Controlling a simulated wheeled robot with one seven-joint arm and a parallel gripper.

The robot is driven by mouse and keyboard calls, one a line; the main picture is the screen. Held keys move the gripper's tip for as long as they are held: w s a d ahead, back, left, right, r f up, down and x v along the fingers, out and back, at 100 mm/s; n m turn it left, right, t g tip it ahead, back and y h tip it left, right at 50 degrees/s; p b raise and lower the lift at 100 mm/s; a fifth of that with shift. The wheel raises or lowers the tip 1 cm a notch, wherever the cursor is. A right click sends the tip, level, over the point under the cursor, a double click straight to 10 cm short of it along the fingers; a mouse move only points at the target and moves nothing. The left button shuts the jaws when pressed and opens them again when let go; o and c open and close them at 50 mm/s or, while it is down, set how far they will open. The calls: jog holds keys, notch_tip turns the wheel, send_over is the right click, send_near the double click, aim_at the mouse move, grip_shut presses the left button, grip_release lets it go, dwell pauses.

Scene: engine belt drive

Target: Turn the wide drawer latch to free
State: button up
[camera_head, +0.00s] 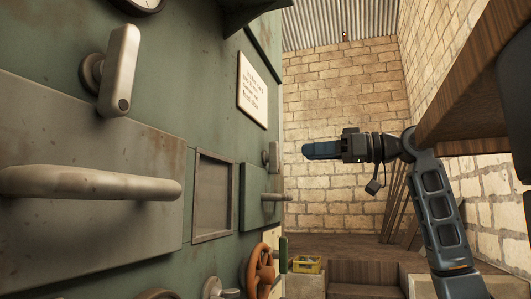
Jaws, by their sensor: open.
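A wide grey drawer front (90,235) fills the lower left of the green panel, with a long pale bar handle (90,184) across it. Just above it a pale metal latch (119,72) hangs from a round pivot, its lever pointing roughly down, close to the drawer's top edge. My gripper (308,151) is at mid-picture, well right of this latch and apart from the panel. Its blue fingers point left, seen side-on, open with nothing visible between them.
A smaller green drawer (258,198) with its own handle and latch (273,155) is nearer my gripper. A framed recess (213,195) lies between the drawers. A wooden shelf (475,95) overhangs at right.

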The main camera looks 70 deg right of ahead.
aim_at(278, 154)
jog(key=w, duration=0.5)
jog(key=w+p, duration=0.1)
jog(key=w, duration=0.1)
jog(key=shift+w+a, duration=0.35)
grip_shut()
